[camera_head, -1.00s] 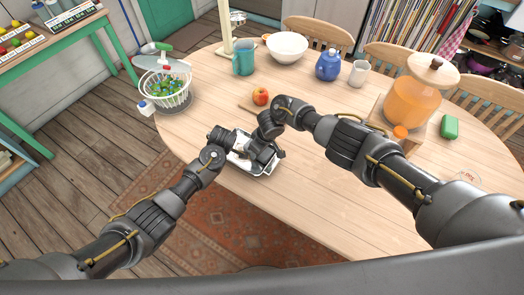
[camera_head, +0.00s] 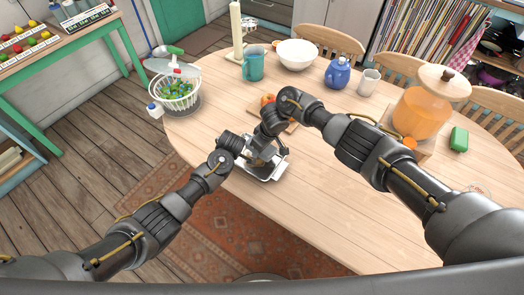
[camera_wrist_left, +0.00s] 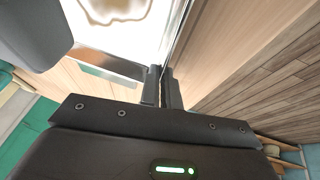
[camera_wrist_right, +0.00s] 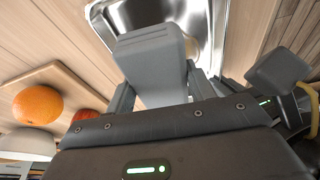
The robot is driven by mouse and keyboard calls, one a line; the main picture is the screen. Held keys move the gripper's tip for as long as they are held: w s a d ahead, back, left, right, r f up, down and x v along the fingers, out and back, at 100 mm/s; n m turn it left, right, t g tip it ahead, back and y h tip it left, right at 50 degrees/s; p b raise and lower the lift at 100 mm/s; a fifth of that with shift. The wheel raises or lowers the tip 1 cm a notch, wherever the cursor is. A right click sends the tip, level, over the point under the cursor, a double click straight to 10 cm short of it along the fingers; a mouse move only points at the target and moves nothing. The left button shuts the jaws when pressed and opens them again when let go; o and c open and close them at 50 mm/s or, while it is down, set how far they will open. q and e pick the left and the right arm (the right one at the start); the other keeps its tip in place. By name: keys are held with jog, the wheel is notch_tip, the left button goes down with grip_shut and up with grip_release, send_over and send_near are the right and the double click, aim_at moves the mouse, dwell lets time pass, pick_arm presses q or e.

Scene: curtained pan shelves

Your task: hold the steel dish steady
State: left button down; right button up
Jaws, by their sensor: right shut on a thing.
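The steel dish (camera_head: 262,176) is at the near edge of the table, partly hidden by both grippers in the head view. In the left wrist view its inside (camera_wrist_left: 100,32) shows a brown stain. My left gripper (camera_wrist_left: 163,88) has its fingers close together, with the dish's thin wall between them. My right gripper (camera_wrist_right: 158,92) is shut on a grey block (camera_wrist_right: 152,55), over the near part of the dish (camera_wrist_right: 202,30) in the right wrist view. Whether the block touches the dish is hidden.
A board (camera_wrist_right: 75,85) with an orange (camera_wrist_right: 37,105) and a red apple (camera_wrist_right: 85,115) lies beside the dish. A colander (camera_head: 175,92), teal mug (camera_head: 253,64), white bowl (camera_head: 297,54), blue pot (camera_head: 338,73) and juice jar (camera_head: 425,110) stand farther off. The front right of the table is clear.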

jog(key=shift+r, duration=0.7)
jog(key=shift+r, duration=1.5)
pick_arm(q)
jog(key=c, duration=1.6)
grip_release()
jog(key=shift+o, duration=0.2)
jog(key=shift+r, duration=0.15)
jog(key=v, duration=1.1)
jog(key=shift+s+r, duration=0.15)
jog(key=shift+r, duration=0.15)
jog(key=shift+d, duration=0.1)
